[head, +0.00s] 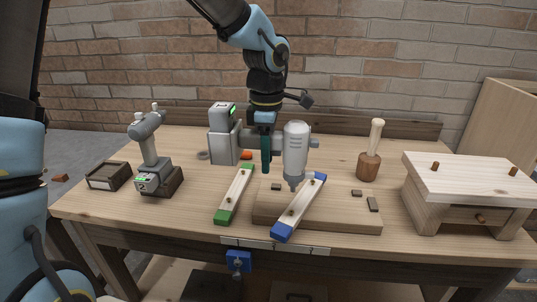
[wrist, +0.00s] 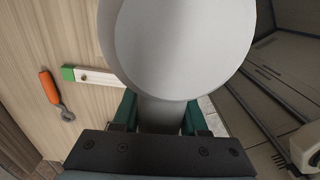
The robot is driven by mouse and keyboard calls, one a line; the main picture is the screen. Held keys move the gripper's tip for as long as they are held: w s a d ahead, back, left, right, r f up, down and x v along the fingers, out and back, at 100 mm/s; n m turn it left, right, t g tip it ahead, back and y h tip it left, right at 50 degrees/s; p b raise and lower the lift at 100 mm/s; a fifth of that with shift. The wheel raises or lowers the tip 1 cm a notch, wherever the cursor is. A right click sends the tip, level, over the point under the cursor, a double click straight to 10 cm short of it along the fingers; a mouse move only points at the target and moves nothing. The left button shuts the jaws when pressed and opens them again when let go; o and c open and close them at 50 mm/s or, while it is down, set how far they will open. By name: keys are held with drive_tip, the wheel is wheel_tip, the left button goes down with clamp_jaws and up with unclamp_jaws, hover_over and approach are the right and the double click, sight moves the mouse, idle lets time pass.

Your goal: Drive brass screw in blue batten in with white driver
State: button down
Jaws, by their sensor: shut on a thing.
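My gripper (head: 266,155) is shut on the handle of the white driver (head: 295,145), its teal fingers on either side of it. The driver's body hangs upright, nose down, with its handle level and the grey battery end to the left. Its nose appears just above or behind the upper half of the blue batten (head: 300,206); I cannot tell whether it touches. The blue-ended batten lies slantwise on a wooden board. A small screw head (head: 290,211) shows on its lower half; its colour is unclear. In the wrist view the driver's white body (wrist: 180,45) fills the top middle.
A green-ended batten (head: 233,195) lies left of the board (head: 345,217). A grey-blue drill (head: 148,150) stands at left beside a small dark box (head: 109,176). A mallet (head: 369,160) and a small wooden bench (head: 465,185) stand at right. An orange-handled tool (wrist: 50,88) lies on the table.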

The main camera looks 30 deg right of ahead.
wheel_tip(320, 180, down, 5)
drive_tip(key=b, duration=0.5)
drive_tip(key=shift+f+b, duration=0.2)
drive_tip(key=shift+b, duration=0.15)
drive_tip(key=shift+f, duration=0.2)
idle(0.6)
drive_tip(key=shift+f+b, duration=0.35)
drive_tip(key=shift+b, duration=0.25)
drive_tip(key=shift+f+b, duration=0.75)
drive_tip(key=shift+f, duration=0.05)
idle(1.3)
idle(0.5)
